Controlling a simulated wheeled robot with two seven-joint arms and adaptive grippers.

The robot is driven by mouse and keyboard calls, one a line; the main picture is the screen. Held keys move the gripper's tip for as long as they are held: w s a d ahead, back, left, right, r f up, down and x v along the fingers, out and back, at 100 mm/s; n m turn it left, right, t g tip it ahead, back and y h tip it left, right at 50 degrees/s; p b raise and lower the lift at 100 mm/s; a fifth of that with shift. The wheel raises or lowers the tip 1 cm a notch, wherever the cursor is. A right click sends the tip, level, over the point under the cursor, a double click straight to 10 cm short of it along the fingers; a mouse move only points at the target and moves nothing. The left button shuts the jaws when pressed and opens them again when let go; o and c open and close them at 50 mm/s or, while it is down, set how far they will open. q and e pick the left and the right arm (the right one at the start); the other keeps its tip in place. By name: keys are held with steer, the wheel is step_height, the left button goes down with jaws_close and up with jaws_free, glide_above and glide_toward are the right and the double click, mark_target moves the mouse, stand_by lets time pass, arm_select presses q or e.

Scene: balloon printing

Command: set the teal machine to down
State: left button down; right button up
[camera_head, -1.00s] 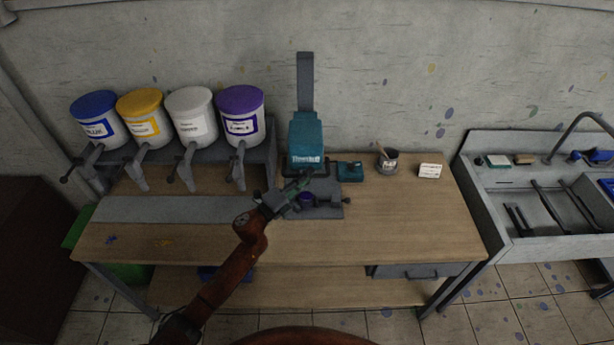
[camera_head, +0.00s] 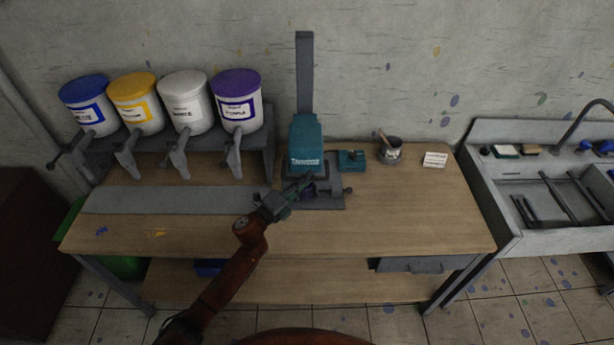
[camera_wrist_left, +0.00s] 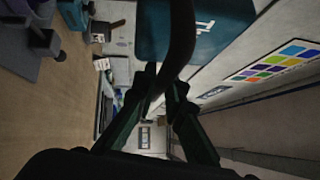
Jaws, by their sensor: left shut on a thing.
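The teal machine (camera_head: 306,140) stands at the back middle of the workbench, with a tall grey column behind its teal head and a grey base plate (camera_head: 325,200) below. My right gripper is not in view.
Several paint buckets (camera_head: 187,103) stand on a rack at the left. A small teal box (camera_head: 351,160), a grey cup (camera_head: 390,151) and a white card (camera_head: 434,160) are right of the machine. A sink (camera_head: 545,190) stands at the right. The bench's front right (camera_head: 400,215) is clear.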

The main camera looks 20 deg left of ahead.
arm_select(q)
steer(key=shift+f+b, duration=0.6)
steer(key=shift+f, duration=0.95)
steer(key=c, duration=2)
jaws_free()
steer(key=shift+o, duration=0.2)
steer(key=shift+s+a, duration=0.1)
steer(key=v, duration=1.1)
steer(key=shift+s, duration=0.4)
